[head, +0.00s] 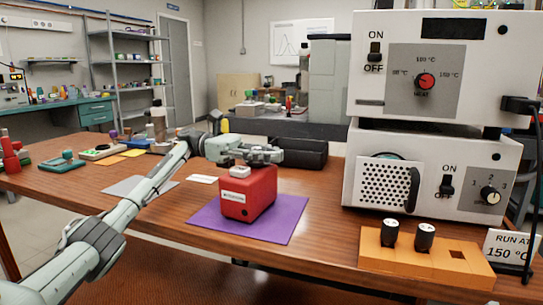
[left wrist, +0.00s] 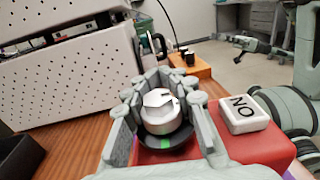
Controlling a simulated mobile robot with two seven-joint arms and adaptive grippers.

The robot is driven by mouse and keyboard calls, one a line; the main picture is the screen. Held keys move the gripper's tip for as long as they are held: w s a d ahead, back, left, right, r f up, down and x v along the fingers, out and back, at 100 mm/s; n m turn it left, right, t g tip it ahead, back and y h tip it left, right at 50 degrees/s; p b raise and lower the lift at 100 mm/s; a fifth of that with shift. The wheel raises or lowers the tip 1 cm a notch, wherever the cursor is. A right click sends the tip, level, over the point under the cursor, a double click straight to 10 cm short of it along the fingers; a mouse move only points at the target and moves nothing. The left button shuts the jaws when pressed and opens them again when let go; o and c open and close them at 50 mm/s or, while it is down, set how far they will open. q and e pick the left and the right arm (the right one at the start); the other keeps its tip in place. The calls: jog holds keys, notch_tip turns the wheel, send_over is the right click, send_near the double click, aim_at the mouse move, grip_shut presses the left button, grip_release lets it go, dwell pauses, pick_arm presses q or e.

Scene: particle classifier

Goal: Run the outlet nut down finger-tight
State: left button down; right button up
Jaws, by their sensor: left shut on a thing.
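A red box-shaped device (head: 247,197) stands on a purple mat (head: 288,232). My left gripper (head: 270,155) is over the top of the red device, its fingers lying nearly level. In the left wrist view its fingers are shut around a silver nut (left wrist: 160,108), which sits above a black ring with a green mark (left wrist: 166,145). The head view hides the nut behind the gripper. I cannot tell how far down its thread the nut is. A dark gripper, apparently my right one (left wrist: 258,47), shows small at the upper right of the wrist view; its fingers are unclear.
A white ON button (left wrist: 243,112) sits on the red device close beside the left fingers. A white oven unit (head: 430,170) stands to the right. An orange block (head: 405,262) with two black-capped vials is at the front right. A grey mat (head: 140,188) lies left.

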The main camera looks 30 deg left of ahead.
pick_arm(q)
jog(key=shift+r, duration=0.1)
dwell(0.5)
jog(key=c, duration=1.2)
grip_release()
jog(key=shift+a, duration=0.1)
jog(key=a, duration=0.6)
jog(key=shift+s, duration=0.3)
jog(key=shift+s+a, duration=0.1)
jog(key=shift+a, duration=0.55)
